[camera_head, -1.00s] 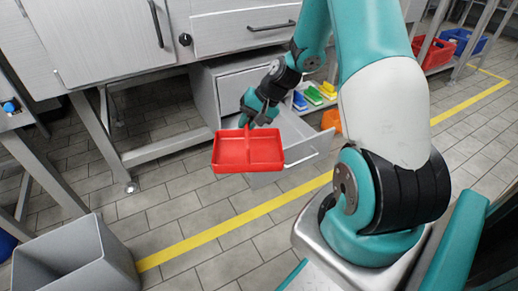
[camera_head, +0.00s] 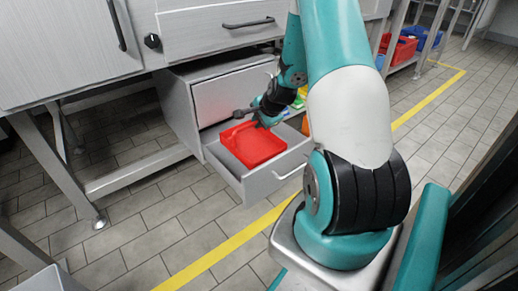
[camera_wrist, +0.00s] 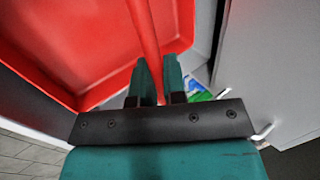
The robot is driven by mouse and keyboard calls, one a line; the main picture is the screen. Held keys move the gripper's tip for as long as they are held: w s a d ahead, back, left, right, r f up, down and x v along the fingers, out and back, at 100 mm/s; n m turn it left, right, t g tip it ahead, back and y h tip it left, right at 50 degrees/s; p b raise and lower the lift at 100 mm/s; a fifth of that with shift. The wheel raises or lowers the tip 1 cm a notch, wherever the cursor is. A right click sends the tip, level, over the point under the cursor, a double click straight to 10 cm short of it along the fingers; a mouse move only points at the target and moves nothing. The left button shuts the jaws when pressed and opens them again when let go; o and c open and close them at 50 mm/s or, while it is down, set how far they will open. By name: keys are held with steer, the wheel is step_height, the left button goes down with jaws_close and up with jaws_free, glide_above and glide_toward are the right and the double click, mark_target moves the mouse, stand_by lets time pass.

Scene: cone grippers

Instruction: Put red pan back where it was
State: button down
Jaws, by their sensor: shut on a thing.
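The red pan (camera_head: 252,146) is a shallow rectangular tray. In the head view it is at the open lower drawer (camera_head: 272,180) of the grey cabinet, within the drawer's outline and slightly tilted. Whether it touches the drawer floor cannot be told. My gripper (camera_head: 266,116) is at the pan's far right side. In the wrist view my gripper (camera_wrist: 156,88) has its two teal fingers shut on the pan's red middle divider or handle, and the pan (camera_wrist: 85,45) fills the upper left.
A closed upper drawer (camera_head: 232,92) is right above the open one. Blue and green items (camera_wrist: 203,92) lie beyond the fingers in the wrist view. Red bins (camera_head: 402,48) stand on a shelf at the back right. Tiled floor (camera_head: 130,225) is clear at the front left.

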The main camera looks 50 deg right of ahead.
mark_target(257, 142)
step_height(257, 142, down, 8)
steer(key=b, duration=0.3)
steer(key=shift+r, duration=0.1)
steer(key=c, duration=1.2)
jaws_free()
